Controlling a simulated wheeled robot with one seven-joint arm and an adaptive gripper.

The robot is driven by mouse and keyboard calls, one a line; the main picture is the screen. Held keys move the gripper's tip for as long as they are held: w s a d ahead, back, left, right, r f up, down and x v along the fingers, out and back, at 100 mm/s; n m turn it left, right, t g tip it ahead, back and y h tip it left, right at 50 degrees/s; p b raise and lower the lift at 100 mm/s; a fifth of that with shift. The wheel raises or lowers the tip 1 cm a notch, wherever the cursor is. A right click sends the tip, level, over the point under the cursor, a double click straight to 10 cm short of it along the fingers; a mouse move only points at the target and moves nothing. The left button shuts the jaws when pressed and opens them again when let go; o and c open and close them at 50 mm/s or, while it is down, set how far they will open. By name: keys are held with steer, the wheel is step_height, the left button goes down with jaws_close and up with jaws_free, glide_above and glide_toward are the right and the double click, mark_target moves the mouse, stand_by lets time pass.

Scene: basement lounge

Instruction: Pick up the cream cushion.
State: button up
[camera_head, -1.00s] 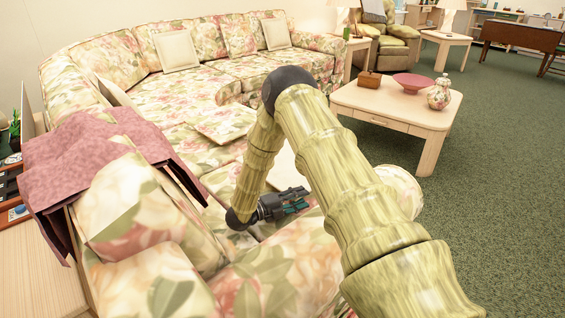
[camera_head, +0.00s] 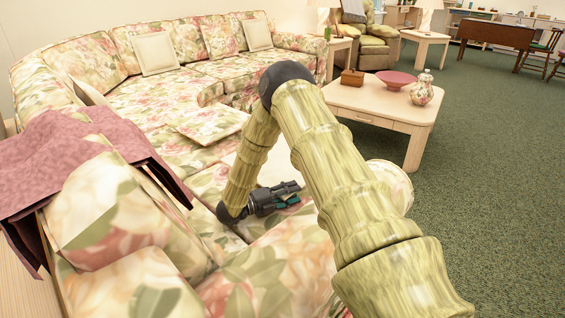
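Several cream cushions are in view. One cream cushion (camera_head: 155,53) leans upright against the back of the floral sofa (camera_head: 150,97), and another cream cushion (camera_head: 257,35) leans farther right along it. A plain cream flat piece (camera_head: 277,166), possibly a cushion lying on the seat, shows partly behind my arm. My gripper (camera_head: 291,196) is low over the near sofa seat, just in front of that piece, pointing right. I cannot tell whether they touch. Nothing is clearly seen between the fingers, and their opening is unclear.
A floral cushion (camera_head: 211,123) lies on the seat. A mauve throw (camera_head: 75,165) drapes over the near sofa back. A wooden coffee table (camera_head: 385,107) holds a red bowl (camera_head: 395,78), a vase (camera_head: 422,92) and a box (camera_head: 352,77). Green carpet (camera_head: 490,170) is clear at right.

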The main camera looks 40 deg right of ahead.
steer(key=shift+s+d, duration=0.15)
steer(key=shift+d, duration=0.35)
steer(key=shift+c, duration=0.2)
jaws_close()
steer(key=shift+r, duration=0.15)
step_height(320, 180, up, 18)
steer(key=r+p, duration=0.1)
steer(key=p, duration=0.4)
steer(key=s, duration=0.6)
steer(key=s+d+p, duration=0.1)
steer(key=s, duration=0.5)
steer(key=s+f+p, duration=0.1)
steer(key=s, duration=0.5)
steer(key=shift+d+f, duration=0.1)
steer(key=shift+d, duration=0.2)
